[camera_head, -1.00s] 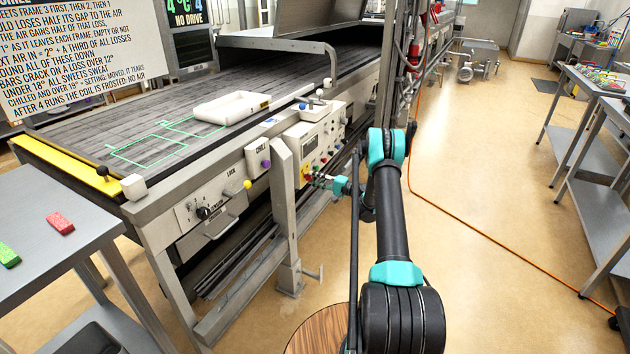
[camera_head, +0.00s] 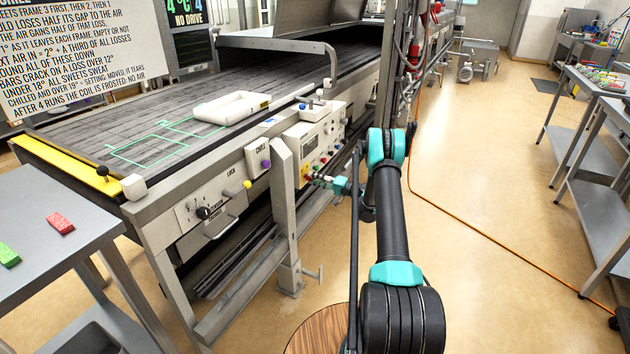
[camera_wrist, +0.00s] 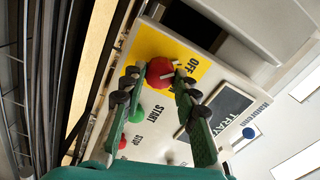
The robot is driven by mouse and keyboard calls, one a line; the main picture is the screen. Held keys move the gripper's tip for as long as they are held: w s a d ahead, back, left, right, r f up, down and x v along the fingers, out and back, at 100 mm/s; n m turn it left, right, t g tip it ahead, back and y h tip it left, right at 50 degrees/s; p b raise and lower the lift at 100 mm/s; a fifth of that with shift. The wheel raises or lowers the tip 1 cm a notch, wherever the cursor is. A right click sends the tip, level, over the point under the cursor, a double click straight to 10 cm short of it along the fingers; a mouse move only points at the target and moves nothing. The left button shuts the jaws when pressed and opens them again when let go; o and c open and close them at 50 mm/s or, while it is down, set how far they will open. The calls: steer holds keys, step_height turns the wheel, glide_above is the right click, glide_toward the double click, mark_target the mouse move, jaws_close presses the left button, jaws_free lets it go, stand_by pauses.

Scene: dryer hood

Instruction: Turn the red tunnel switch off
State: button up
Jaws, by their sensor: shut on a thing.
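The red tunnel switch (camera_wrist: 160,71) is a round red knob on a yellow plate (camera_wrist: 150,42) in the wrist view. The plate bears the word OFF beside the knob. A pale bar shows on the knob's face, pointing roughly toward that word. My gripper (camera_wrist: 156,77) has its two green fingers with dark pads on either side of the knob and is shut on it. In the head view my gripper (camera_head: 319,179) reaches the lower left of the white control panel (camera_head: 312,133). The knob is small there and partly hard to make out.
Green START (camera_wrist: 136,114) and red STOP (camera_wrist: 122,142) buttons sit close to the fingers. A grey post (camera_head: 285,215) stands just left of my gripper. The floor at right is open, crossed by an orange cable (camera_head: 480,233).

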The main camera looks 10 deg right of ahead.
steer(key=o, duration=1.2)
steer(key=shift+c, duration=0.2)
steer(key=shift+d, duration=0.1)
steer(key=v, duration=1.2)
steer(key=s+a+r+g+h, duration=0.3)
steer(key=s+a+r, duration=0.1)
steer(key=a+r, duration=0.35)
steer(key=s+a+r+n+g+h, duration=0.1)
steer(key=s+a+r+h, duration=0.1)
steer(key=s+r, duration=0.3)
steer(key=s+a+r+n+g+h, duration=0.1)
steer(key=s+a+r+h, duration=0.1)
steer(key=s, duration=0.5)
steer(key=s+d+n+h, duration=0.1)
steer(key=s+d+h, duration=0.1)
steer(key=s, duration=1.4)
steer(key=s+d+n+g+h, duration=0.1)
steer(key=s+h, duration=0.4)
steer(key=s, duration=1)
steer(key=shift+s+d+f+h, duration=0.3)
steer(key=shift+s+d+f, duration=0.15)
steer(key=shift+d, duration=0.3)
